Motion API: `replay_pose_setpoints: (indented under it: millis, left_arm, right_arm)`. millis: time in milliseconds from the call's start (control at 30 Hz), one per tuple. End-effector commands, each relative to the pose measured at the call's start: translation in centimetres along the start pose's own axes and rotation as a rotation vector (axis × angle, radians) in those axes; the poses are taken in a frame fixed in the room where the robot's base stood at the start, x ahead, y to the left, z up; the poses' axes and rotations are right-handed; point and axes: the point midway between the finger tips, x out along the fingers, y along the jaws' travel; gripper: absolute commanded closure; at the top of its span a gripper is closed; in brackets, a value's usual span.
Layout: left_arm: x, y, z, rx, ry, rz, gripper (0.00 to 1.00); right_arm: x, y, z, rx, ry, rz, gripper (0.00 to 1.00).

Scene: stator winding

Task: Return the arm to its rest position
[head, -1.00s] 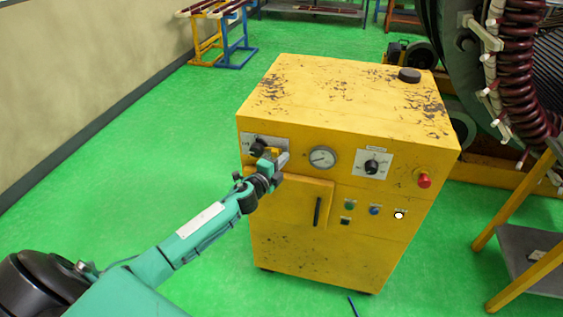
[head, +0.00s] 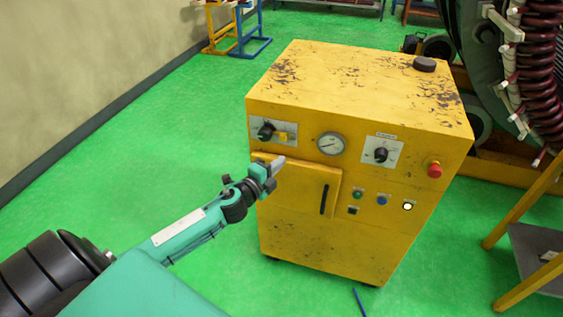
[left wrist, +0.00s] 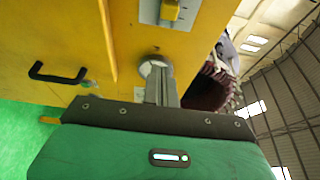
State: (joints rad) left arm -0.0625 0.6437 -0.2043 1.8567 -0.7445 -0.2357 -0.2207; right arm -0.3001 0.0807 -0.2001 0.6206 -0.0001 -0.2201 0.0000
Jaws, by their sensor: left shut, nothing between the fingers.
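My left arm comes in from the lower left in the head view. Its gripper (head: 276,165) is shut and empty, in front of the upper left of the yellow cabinet's face (head: 352,235), below the left knob plate. In the left wrist view the shut fingers (left wrist: 162,82) point at the yellow panel, near a round grey part. A small gap from the panel seems to show, but the exact distance is unclear. My right gripper is not in view.
The yellow cabinet carries a black knob (head: 265,131), a gauge (head: 331,143), a second knob (head: 381,155), a red button (head: 434,170) and a door handle (head: 324,200). A stator with dark red coils (head: 537,85) stands at the right. Green floor (head: 130,165) is clear at the left.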

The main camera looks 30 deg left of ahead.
Motion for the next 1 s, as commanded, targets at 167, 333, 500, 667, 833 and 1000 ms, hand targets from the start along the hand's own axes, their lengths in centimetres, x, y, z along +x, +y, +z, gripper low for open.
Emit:
replay_pose_setpoints:
  millis: [167, 333, 500, 667, 833, 1000]
  left_arm:
    - [0.0, 0.0, 0.0, 0.0, 0.0, 0.0, 1.0]
    - [0.0, 0.0, 0.0, 0.0, 0.0, 0.0, 1.0]
    - [0.0, 0.1, 0.0, -0.002, -0.001, 0.002, 1.0]
    - [-0.2, 4.1, 1.0, -0.065, -0.036, 0.068, 1.0]
    - [-2.3, 15.3, 2.8, -0.247, -0.142, 0.248, 1.0]
    - [-7.3, 27.5, 3.2, -0.45, -0.275, 0.442, 1.0]
  right_arm:
    - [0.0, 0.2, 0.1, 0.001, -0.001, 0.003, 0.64]
    - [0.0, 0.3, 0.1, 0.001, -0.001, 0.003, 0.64]
    - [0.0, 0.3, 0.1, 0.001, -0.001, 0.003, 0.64]
    - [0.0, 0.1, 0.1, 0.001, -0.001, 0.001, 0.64]
    - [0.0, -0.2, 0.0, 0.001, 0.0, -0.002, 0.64]
    - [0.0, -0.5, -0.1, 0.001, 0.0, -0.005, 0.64]
